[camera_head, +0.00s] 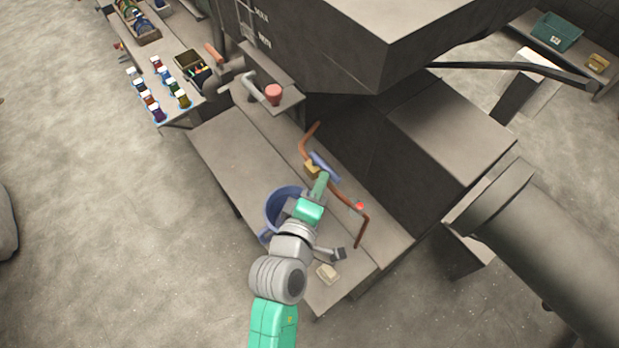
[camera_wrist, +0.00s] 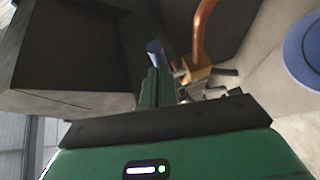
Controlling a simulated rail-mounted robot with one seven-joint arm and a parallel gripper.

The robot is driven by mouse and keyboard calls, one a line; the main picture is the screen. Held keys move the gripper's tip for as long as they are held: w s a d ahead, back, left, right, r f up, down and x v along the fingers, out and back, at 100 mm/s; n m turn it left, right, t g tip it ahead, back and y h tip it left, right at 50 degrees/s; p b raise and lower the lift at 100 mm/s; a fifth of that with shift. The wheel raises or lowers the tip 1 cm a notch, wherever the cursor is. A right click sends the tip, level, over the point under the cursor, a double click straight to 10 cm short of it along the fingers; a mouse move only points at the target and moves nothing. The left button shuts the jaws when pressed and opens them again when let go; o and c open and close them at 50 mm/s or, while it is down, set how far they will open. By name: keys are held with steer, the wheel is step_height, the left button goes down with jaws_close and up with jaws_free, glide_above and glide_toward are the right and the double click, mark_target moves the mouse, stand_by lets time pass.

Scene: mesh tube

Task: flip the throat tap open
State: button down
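The throat tap appears to be the brass valve body (camera_head: 312,169) on the bent copper pipe, with a blue lever (camera_head: 322,164) lying across it. In the wrist view the brass body (camera_wrist: 196,71) is right of my fingers, and the lever's blue end (camera_wrist: 155,47) stands just beyond the fingertips. My gripper (camera_head: 323,178) reaches over the bench to the lever's near side. In the wrist view its green fingers (camera_wrist: 157,84) look closed together. Whether they touch the lever cannot be told. The lower part of the lever is hidden behind the fingers.
A blue bucket (camera_head: 272,212) stands left of my wrist. A red knob (camera_head: 360,206) sits further along the copper pipe (camera_head: 343,190). A pale block (camera_head: 327,273) lies on the near end of the bench (camera_head: 225,143). A large dark housing (camera_head: 330,45) overhangs behind.

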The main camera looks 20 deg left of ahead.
steer(key=s+d+r+b, duration=0.1)
steer(key=s+r, duration=0.1)
steer(key=s, duration=1.1)
steer(key=shift+d+b, duration=0.15)
steer(key=shift+b, duration=0.15)
